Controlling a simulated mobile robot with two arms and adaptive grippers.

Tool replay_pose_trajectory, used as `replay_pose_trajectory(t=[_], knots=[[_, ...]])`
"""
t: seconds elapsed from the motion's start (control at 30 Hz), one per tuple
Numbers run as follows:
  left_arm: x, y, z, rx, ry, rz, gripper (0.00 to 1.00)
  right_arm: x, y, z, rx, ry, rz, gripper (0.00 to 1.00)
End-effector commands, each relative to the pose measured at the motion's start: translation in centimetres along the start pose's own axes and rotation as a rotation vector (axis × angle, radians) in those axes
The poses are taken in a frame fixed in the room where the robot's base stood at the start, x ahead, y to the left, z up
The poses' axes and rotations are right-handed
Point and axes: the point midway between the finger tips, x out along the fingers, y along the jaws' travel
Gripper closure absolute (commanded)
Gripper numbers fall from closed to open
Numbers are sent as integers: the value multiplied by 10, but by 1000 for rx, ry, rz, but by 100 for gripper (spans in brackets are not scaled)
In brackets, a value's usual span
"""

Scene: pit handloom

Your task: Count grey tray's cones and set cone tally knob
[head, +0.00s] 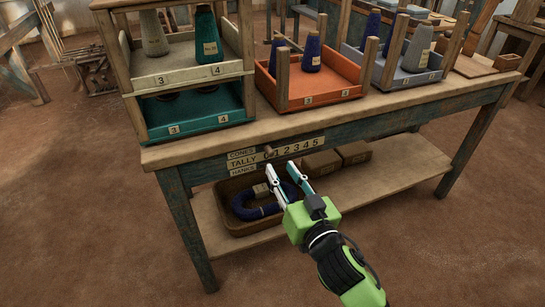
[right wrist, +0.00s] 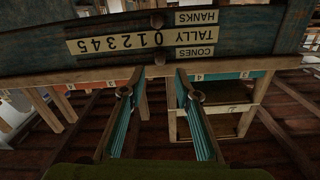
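The grey tray (head: 382,77) stands at the right of the bench. A pale grey cone (head: 417,50) and at least two dark blue cones (head: 372,25) show in it; posts partly hide its inside. The tally board (head: 247,163) is on the bench's front edge, with digits 0 to 5. In the right wrist view, upside down, the cone tally knob (right wrist: 160,57) sits by the 0 on the CONES side; the other knob (right wrist: 157,20) is on the HANKS side. My right gripper (head: 281,168) is open and empty, just in front of the board. My left gripper is out of view.
An orange tray (head: 305,103) with dark blue cones stands mid-bench. At the left a cream tray (head: 180,79) is stacked over a teal tray (head: 190,133). The lower shelf (head: 390,180) holds a brown tray (head: 233,222) with a blue hank, and boxes (head: 355,153).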

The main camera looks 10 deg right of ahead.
Motion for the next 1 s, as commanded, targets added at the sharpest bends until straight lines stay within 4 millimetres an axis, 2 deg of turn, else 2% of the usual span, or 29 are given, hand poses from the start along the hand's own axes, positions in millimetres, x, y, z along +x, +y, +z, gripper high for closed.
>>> replay_pose_trajectory(t=[0.03, 0.2, 0.4, 0.8, 0.9, 0.93, 1.0], knots=[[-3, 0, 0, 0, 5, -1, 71, 11, 0, -1, -2, 3, 0, 70], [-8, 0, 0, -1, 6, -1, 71, 41, 0, 0, -2, 2, -1, 70], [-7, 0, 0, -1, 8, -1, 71, 63, 0, 1, -1, 0, 0, 70], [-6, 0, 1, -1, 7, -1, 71, 69, 0, 1, 0, -1, 0, 70], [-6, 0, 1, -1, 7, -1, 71, 69, 0, 1, 0, -1, 0, 96], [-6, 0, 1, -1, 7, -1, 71, 69, 0, 1, 0, -1, 0, 100], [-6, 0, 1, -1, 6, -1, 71, 69, 0, 1, 0, -1, 0, 100]])
